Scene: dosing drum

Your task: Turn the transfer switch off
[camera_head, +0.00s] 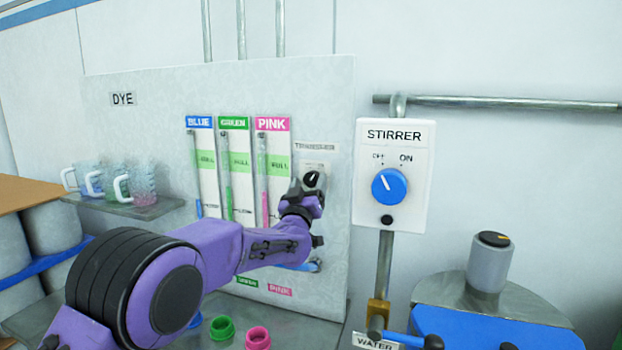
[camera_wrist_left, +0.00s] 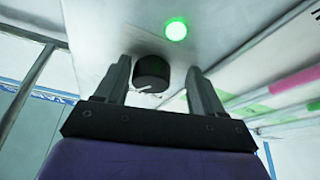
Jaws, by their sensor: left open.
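The transfer switch is a small black knob (camera_head: 313,179) with a white pointer mark, under a label on the grey dye panel. In the left wrist view the knob (camera_wrist_left: 151,72) sits between the two fingers, with visible space on both sides. A green light (camera_wrist_left: 176,29) glows on the panel next to it. My left gripper (camera_head: 303,192) is open in front of the knob and partly covers its surroundings; it also shows in the left wrist view (camera_wrist_left: 158,64). Whether the fingers touch the knob's front cannot be told. My right gripper is not in view.
Blue, green and pink dye gauges (camera_head: 236,170) stand left of the knob. A white stirrer box (camera_head: 395,150) with a blue knob (camera_head: 389,187) is on the right. Jugs sit on a shelf (camera_head: 140,208) at left. Green (camera_head: 222,327) and pink (camera_head: 257,337) caps lie below.

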